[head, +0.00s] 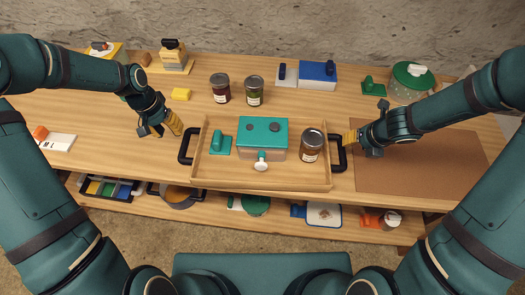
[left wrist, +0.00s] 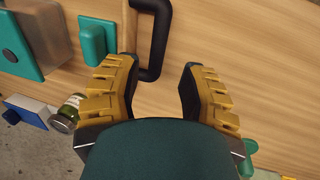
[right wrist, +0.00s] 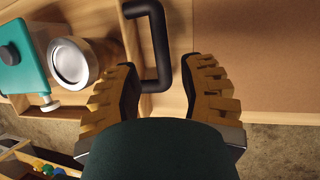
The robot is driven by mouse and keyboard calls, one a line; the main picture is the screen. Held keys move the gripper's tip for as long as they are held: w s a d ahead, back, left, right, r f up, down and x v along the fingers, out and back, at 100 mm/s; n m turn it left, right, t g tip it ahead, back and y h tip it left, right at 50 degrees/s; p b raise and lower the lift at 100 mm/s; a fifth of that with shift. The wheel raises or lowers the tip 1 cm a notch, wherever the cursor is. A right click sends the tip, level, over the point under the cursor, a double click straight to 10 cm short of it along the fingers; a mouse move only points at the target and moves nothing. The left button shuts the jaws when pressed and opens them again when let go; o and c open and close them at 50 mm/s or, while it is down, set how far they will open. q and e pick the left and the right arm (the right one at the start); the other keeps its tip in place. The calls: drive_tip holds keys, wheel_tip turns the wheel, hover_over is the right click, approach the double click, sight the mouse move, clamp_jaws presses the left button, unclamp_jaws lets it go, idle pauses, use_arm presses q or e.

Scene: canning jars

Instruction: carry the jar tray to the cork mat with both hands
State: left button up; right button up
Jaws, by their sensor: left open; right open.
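The wooden jar tray (head: 230,172) stands on the table with a black handle at each end. It holds a teal-lidded box (head: 263,138), a small teal block (head: 220,143) and a jar (head: 311,145). The brown cork mat (head: 430,165) lies bare to the right of the tray. My left gripper (head: 178,128) is open near the left handle (head: 186,147); in the left wrist view the handle (left wrist: 160,60) is ahead of the fingers. My right gripper (head: 350,137) is open beside the right handle (head: 342,155); in the right wrist view the handle (right wrist: 162,50) reaches between the fingertips.
Two jars (head: 220,87) (head: 254,90), a blue-topped box (head: 317,75) and a green-lidded container (head: 410,82) stand behind the tray. A lower shelf (head: 280,215) with several items runs below the front edge.

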sight(182, 147)
use_arm(q)
drive_tip(key=f, duration=0.3)
drive_tip(key=d+f, duration=0.1)
drive_tip(key=f, duration=0.3)
drive_tip(key=d+f, duration=0.1)
drive_tip(key=f, duration=0.2)
drive_tip(key=shift+s+f, duration=0.1)
drive_tip(key=shift+f, duration=0.05)
use_arm(e)
drive_tip(key=x, duration=1)
drive_tip(key=shift+w+f, duration=0.15)
use_arm(q)
clamp_jaws()
use_arm(e)
clamp_jaws()
